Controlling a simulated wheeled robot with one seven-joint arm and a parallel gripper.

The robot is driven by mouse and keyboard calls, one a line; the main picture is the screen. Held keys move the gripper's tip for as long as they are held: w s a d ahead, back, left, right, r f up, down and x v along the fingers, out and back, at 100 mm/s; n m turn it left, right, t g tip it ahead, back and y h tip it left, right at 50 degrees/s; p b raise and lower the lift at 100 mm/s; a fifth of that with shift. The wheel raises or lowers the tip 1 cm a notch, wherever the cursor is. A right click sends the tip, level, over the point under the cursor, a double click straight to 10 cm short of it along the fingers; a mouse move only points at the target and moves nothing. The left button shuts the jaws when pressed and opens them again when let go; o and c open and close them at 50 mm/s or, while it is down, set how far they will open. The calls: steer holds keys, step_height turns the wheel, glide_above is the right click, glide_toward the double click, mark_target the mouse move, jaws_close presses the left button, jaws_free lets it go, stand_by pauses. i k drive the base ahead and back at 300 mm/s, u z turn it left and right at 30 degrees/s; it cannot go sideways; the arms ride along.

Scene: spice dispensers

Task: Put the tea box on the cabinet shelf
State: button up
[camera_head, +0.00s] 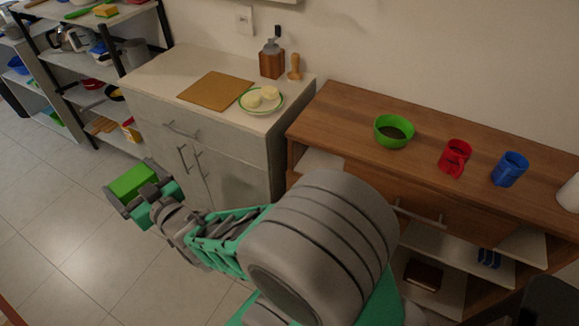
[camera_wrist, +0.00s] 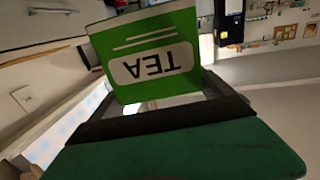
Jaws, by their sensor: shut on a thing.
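The tea box (camera_wrist: 150,60) is green with a white label reading TEA, upside down in the wrist view. My gripper (camera_wrist: 165,120) is shut on it. In the head view the green tea box (camera_head: 132,181) is held by my gripper (camera_head: 145,190) at the left, in front of the light cabinet and above the tiled floor. The wooden cabinet (camera_head: 330,115) on the right has open shelf compartments below its top. Its lower shelf (camera_head: 458,257) shows at the lower right, partly hidden by my arm.
A green bowl (camera_head: 393,131), a red mug (camera_head: 454,158) and a blue mug (camera_head: 509,169) stand on the wooden top. A dark box (camera_head: 423,274) lies low inside. The light cabinet bears a cutting board (camera_head: 215,89) and plate (camera_head: 261,100). Open tiled floor (camera_head: 60,220) lies left.

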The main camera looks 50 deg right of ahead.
mark_target(446, 240)
steer(key=z, duration=0.45)
steer(key=k, duration=1.05)
steer(key=z, duration=0.55)
